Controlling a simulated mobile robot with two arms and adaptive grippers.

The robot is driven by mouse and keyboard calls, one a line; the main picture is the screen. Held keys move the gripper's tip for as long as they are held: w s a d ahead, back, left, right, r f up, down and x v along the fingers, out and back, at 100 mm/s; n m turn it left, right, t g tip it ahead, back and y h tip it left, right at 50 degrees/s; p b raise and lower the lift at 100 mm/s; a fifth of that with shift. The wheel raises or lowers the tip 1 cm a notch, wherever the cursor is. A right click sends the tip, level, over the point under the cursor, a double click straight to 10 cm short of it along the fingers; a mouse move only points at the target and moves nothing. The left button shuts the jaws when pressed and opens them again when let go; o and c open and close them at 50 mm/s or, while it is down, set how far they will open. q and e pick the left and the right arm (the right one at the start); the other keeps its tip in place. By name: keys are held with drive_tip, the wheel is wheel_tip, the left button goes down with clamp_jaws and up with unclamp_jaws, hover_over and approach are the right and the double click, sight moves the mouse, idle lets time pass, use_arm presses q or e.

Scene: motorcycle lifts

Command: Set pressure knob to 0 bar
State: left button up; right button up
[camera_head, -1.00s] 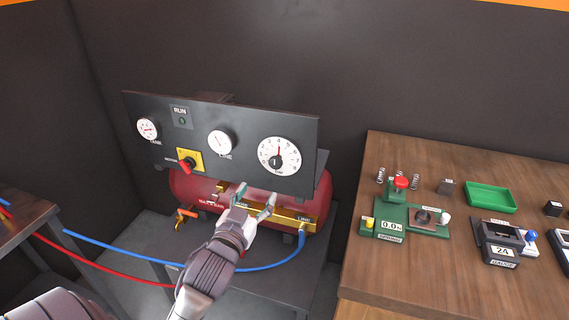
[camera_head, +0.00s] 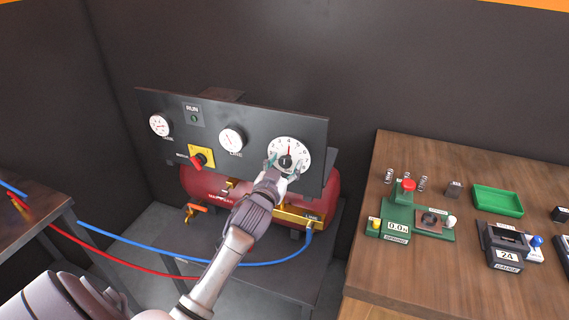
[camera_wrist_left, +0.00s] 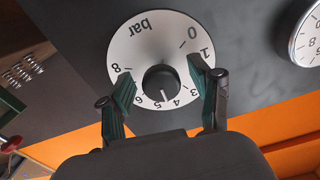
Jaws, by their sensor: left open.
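The pressure knob (camera_head: 286,161) is a small black knob at the centre of a white round bar dial (camera_head: 290,144) on the dark panel. It also shows in the left wrist view (camera_wrist_left: 161,82), where its white mark points near the 4 and 5, away from the 0. My left gripper (camera_head: 283,169) is open in front of the dial. In the left wrist view its two green-padded fingers (camera_wrist_left: 160,76) stand on either side of the knob, with visible gaps. The fingers and hand cover part of the dial's lower area. My right gripper is not in view.
The panel (camera_head: 262,118) also carries two smaller gauges and a red switch on a yellow plate (camera_head: 201,157). A red tank (camera_head: 205,187) lies behind it. Hoses run below my left arm. A wooden bench (camera_head: 400,270) with small devices stands at the right.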

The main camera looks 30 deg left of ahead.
use_arm(q)
drive_tip(key=c, duration=1.2)
drive_tip(key=shift+o, duration=0.2)
